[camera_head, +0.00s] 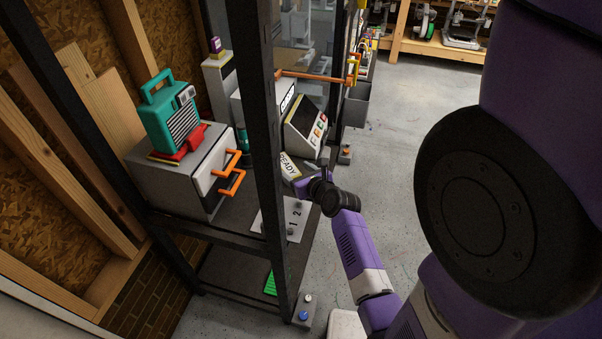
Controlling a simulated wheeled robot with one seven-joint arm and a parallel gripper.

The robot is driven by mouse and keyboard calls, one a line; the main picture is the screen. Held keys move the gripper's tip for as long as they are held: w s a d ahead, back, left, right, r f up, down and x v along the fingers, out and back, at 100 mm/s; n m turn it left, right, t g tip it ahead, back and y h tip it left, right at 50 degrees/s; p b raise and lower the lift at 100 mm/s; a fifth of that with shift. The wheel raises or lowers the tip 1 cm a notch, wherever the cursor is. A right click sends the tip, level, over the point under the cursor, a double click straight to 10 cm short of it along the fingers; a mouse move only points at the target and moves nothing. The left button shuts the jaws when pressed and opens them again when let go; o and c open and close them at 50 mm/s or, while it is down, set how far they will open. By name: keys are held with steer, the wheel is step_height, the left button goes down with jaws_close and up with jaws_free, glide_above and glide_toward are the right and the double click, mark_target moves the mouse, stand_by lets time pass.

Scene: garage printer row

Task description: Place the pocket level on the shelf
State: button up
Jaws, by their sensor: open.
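My gripper (312,184), at the end of my purple arm, reaches into the black-framed rack just right of the front post, above the dark shelf (236,212). It is open; its fingertips are small and partly hidden by the wrist. I cannot make out a pocket level with certainty. A bright green ridged piece (270,284) lies on the lower shelf (228,276), partly behind the post.
A grey box with orange handles (183,172) carries a teal radio-like case (170,115) and red cloth. Black posts (262,130) limit access. The floor (420,130) at right is open.

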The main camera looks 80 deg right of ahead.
steer(key=shift+v, duration=1.8)
